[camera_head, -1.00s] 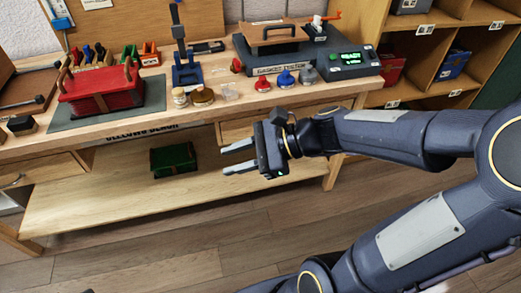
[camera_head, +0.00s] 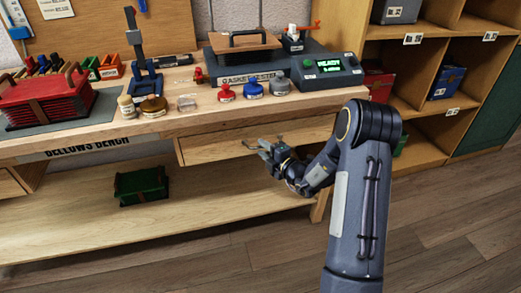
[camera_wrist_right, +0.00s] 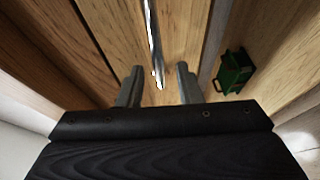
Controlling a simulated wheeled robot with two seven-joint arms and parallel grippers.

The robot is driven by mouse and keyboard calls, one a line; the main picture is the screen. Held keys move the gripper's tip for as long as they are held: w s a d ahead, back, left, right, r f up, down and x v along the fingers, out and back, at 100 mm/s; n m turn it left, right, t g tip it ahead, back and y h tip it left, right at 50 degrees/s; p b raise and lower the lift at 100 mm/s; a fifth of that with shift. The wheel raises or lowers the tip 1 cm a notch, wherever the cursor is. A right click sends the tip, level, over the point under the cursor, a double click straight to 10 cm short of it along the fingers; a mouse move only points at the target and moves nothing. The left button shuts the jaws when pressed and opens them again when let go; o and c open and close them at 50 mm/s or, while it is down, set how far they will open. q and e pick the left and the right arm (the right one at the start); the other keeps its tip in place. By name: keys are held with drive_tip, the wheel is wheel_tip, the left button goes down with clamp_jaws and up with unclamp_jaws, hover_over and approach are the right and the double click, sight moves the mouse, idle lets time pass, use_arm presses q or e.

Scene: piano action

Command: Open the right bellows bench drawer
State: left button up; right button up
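The right bellows bench drawer (camera_head: 215,148) is a pale wooden front under the right part of the bench top, and it looks shut. Its thin metal handle (camera_wrist_right: 154,40) runs down the wrist view and ends between my fingertips. My right gripper (camera_head: 264,148) is at the drawer front by the handle. In the right wrist view its two fingers (camera_wrist_right: 158,82) are apart, one on each side of the handle, with gaps showing. The handle is partly hidden by the gripper in the head view. My left gripper is not in view.
The bench top (camera_head: 190,122) holds a gasket tester (camera_head: 250,78), several coloured pots and a red bellows (camera_head: 45,100). Shelving (camera_head: 425,70) stands at the right; the floor in front is clear.

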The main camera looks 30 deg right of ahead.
drive_tip(key=shift+w+a+f, duration=0.1)
drive_tip(key=shift+w+a, duration=0.05)
drive_tip(key=shift+w, duration=0.9)
drive_tip(key=shift+c, duration=0.3)
clamp_jaws()
